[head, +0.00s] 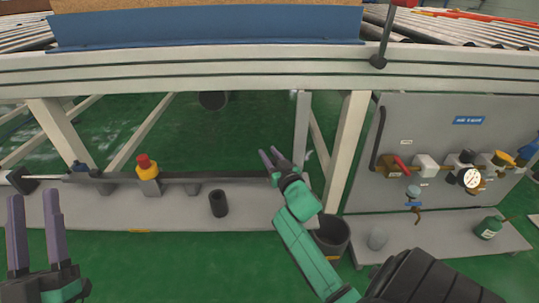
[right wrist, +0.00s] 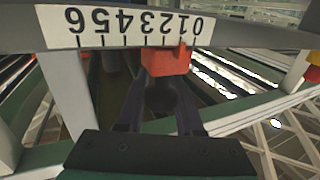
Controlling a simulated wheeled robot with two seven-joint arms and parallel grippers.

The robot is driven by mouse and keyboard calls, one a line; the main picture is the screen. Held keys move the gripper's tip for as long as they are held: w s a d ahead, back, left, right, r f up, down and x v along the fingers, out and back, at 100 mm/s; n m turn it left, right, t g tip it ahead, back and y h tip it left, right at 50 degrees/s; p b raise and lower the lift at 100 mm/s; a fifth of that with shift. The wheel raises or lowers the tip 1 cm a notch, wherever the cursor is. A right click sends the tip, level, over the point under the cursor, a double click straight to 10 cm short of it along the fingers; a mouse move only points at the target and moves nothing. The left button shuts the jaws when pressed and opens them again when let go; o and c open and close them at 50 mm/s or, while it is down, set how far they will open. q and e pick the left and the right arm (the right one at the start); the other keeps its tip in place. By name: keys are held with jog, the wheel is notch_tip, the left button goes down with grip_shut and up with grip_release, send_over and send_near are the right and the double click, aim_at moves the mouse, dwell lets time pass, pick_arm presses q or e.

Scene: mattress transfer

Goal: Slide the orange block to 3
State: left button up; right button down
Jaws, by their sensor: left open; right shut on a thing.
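The orange block (right wrist: 168,60) shows in the right wrist view beneath a white number scale (right wrist: 120,25). The scale appears upside down, with 6 at the left and 0 at the right. My left gripper (head: 35,195) is open and empty at the lower left.
A dark rail (head: 225,177) runs along the grey bench (head: 260,205). A yellow and red device (head: 147,167) and a black cup (head: 219,203) stand there. A beige post (head: 348,150) and a valve panel (head: 440,130) stand to the right. A long beam (head: 200,75) crosses above.

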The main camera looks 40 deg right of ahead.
pick_arm(q)
jog(key=shift+w, duration=0.1)
pick_arm(e)
jog(key=shift+d, duration=0.1)
pick_arm(q)
notch_tip(320, 180, down, 20)
jog(key=s+d+n+g+y+p, duration=0.1)
jog(key=d+g+y+p, duration=0.1)
jog(key=g, duration=0.4)
jog(key=shift+d+f+n+y, duration=0.2)
jog(key=shift+n+y, duration=0.1)
pick_arm(e)
jog(key=shift+s+d+f, duration=0.1)
jog(key=shift+s+d, duration=0.6)
jog(key=shift+d, duration=0.1)
jog(key=c, duration=0.6)
grip_release()
jog(key=shift+o, duration=0.2)
